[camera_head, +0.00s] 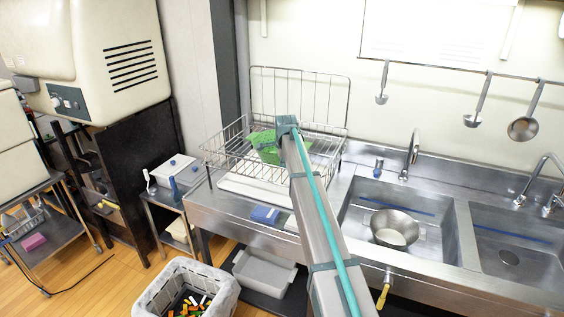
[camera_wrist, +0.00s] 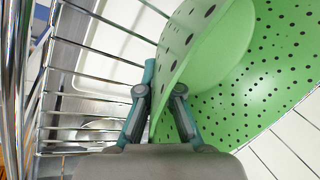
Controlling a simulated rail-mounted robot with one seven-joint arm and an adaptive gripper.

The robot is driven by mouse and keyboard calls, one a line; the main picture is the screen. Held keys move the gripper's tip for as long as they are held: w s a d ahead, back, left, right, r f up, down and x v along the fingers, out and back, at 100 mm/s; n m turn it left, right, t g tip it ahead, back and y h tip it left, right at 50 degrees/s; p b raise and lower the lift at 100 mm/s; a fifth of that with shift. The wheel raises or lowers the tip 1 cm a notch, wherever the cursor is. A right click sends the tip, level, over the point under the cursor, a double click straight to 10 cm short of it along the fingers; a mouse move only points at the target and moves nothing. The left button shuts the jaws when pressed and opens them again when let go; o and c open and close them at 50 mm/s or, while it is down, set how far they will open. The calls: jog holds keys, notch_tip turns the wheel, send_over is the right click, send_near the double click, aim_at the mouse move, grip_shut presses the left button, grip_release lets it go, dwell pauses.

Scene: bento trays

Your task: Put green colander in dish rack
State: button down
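The green colander (camera_head: 266,152) is within the outline of the wire dish rack (camera_head: 222,153) in the head view, partly hidden behind my arm. In the wrist view the perforated colander (camera_wrist: 245,85) fills the upper right and is tilted, with its wall between my fingers. My gripper (camera_wrist: 160,95) is nearly closed, one finger on each side of that wall. The rack's wires (camera_wrist: 95,80) run below and beside the colander. I cannot tell whether the colander rests on the rack's floor.
A white drip tray (camera_head: 258,190) lies under the rack. Two sinks are to the right, the nearer holding a metal bowl (camera_head: 394,228). A faucet (camera_head: 413,152) stands behind it. A blue item (camera_head: 265,214) lies on the counter's front. The rack's tall back grid (camera_head: 300,95) stands near the wall.

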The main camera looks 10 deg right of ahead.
jog(key=c, duration=1.3)
grip_release()
jog(key=b+v, duration=0.3)
jog(key=v, duration=0.9)
